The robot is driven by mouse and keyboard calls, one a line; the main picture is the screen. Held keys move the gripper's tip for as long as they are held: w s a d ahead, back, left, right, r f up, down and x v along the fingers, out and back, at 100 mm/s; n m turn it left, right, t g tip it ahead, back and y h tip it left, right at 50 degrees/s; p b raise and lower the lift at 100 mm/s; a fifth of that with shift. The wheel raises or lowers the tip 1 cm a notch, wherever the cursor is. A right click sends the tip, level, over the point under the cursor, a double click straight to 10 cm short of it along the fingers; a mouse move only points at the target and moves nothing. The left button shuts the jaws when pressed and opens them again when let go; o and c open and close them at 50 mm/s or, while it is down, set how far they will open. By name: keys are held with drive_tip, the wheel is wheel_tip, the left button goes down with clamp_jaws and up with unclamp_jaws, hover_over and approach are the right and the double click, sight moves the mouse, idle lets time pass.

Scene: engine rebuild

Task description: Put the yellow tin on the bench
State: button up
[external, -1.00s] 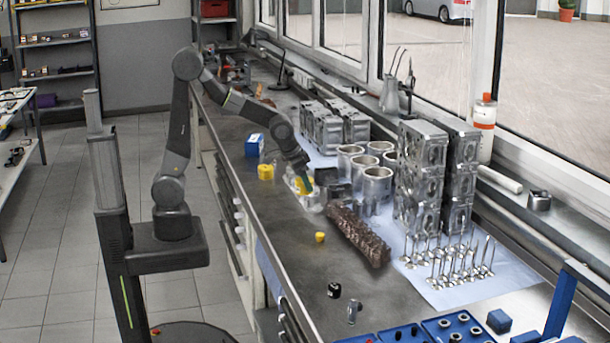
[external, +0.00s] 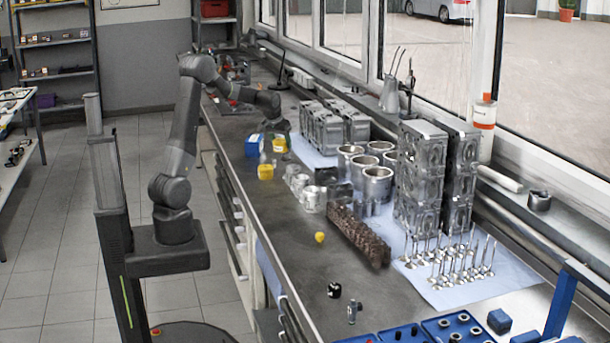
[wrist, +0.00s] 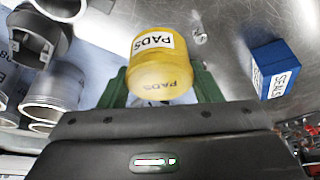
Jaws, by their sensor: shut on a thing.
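The yellow tin (wrist: 152,76), labelled PADS, sits between the green fingers of my gripper (wrist: 160,92) in the wrist view. My gripper is shut on it. Another yellow container (external: 265,172) stands on the bench a little nearer the camera. A small yellow item (external: 320,238) lies farther forward.
The blue box (external: 253,145), labelled SEALS in the wrist view (wrist: 276,68), is close by. Metal cylinders (external: 313,199), engine blocks (external: 325,125) and a brown-grey ribbed part (external: 357,236) stand to the right.

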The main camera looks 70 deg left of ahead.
drive_tip(key=s+a+n+g, duration=0.15)
drive_tip(key=s+a, duration=0.25)
drive_tip(key=a, duration=0.4)
drive_tip(key=s+a+n+t, duration=0.1)
drive_tip(key=s+a+n, duration=0.1)
drive_tip(key=s+a, duration=0.45)
drive_tip(key=shift+g+y, duration=0.25)
drive_tip(key=shift+y, duration=0.25)
drive_tip(key=x, duration=0.3)
drive_tip(key=d+x, duration=0.1)
drive_tip(key=x, duration=0.2)
drive_tip(key=d+f+x, duration=0.1)
drive_tip(key=x, duration=0.3)
drive_tip(key=shift+s+p, duration=0.35)
drive_tip(key=shift+s, duration=0.05)
drive_tip(key=o, duration=1)
drive_tip(key=shift+f, duration=0.1)
drive_tip(key=shift+o, duration=0.2)
